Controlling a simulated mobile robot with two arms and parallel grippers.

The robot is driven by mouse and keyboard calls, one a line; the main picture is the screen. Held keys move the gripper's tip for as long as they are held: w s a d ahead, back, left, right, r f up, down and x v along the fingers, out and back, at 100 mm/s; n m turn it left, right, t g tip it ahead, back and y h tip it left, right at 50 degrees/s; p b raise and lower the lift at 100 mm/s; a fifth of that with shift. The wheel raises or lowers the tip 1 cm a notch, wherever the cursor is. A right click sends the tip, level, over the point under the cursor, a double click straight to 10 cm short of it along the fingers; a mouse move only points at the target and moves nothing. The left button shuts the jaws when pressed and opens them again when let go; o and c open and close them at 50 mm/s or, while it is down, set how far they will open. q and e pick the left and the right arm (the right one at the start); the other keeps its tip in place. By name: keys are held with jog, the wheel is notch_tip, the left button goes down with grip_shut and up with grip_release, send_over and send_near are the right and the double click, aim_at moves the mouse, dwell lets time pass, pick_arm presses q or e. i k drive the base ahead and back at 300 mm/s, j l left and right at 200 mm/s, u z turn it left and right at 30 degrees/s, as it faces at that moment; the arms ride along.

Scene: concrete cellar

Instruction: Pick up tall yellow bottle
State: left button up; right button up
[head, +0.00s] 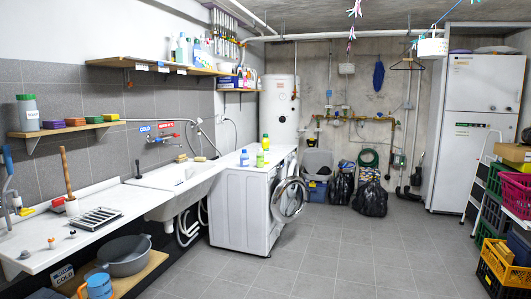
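A yellow bottle with a greenish tint (265,143) stands upright at the back of the top of the white washing machine (238,208). The washing machine's round door (290,200) hangs open on the right. Neither of my grippers is in view.
A sink (175,190) and a white counter (100,210) run along the left wall. A shelf of bottles (155,67) hangs above. Black bags (370,198) lie at the back, and stacked crates (515,195) stand at right. The tiled floor (340,255) is clear in the middle.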

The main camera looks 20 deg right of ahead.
aim_at(266, 142)
jog(key=i+l+z, duration=0.35)
jog(key=i, duration=0.75)
jog(key=i+z, duration=0.3)
jog(key=i, duration=0.75)
jog(key=i+l, duration=0.1)
jog(key=i, duration=2.25)
